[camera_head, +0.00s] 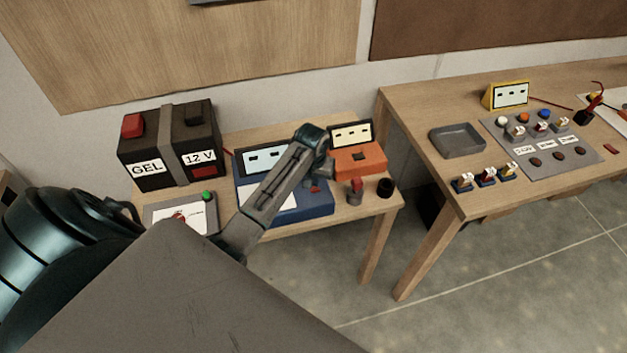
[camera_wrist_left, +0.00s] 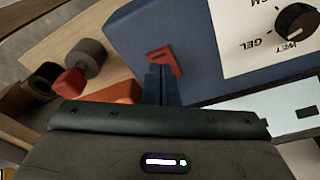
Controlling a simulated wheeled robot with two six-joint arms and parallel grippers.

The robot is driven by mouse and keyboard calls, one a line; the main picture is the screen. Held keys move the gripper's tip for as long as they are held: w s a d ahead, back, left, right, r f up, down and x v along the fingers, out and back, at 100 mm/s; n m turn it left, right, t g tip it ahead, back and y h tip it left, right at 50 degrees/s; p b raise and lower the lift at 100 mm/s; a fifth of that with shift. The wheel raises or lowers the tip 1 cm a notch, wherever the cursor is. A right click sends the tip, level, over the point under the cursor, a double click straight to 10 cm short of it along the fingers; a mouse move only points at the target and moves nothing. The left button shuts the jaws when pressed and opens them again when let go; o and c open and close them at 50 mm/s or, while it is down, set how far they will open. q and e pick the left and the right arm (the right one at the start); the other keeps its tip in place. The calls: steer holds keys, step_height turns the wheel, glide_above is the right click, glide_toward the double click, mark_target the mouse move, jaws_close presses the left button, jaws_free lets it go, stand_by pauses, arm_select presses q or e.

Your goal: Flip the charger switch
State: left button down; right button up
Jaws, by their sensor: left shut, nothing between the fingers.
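The blue charger box (camera_head: 300,211) stands on the left wooden table, with a white panel on its top. In the left wrist view the charger (camera_wrist_left: 200,30) shows its dial (camera_wrist_left: 296,21) marked GEL and WET. Its red switch (camera_wrist_left: 160,54) lies right at my left gripper's fingertips (camera_wrist_left: 163,75), partly covered by them; I cannot tell whether they touch. In the head view my left gripper (camera_head: 319,172) reaches over the charger, shut and empty, and the red switch (camera_head: 315,188) shows just below it. My right gripper is not in view.
A black GEL 12 V battery (camera_head: 170,145) stands left of the charger. An orange box (camera_head: 358,161), a red-topped plug (camera_head: 355,190) and a black cup (camera_head: 385,188) are to its right. A second table (camera_head: 450,110) holds a tray and several switches.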

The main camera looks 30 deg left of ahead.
mark_target(315, 189)
arm_select(q)
steer(key=shift+f, duration=0.3)
stand_by(0.6)
steer(key=shift+f+b, duration=0.35)
steer(key=shift+f, duration=0.25)
steer(key=shift+r, duration=0.1)
steer(key=shift+r+p, duration=0.95)
steer(key=shift+r, duration=2.5)
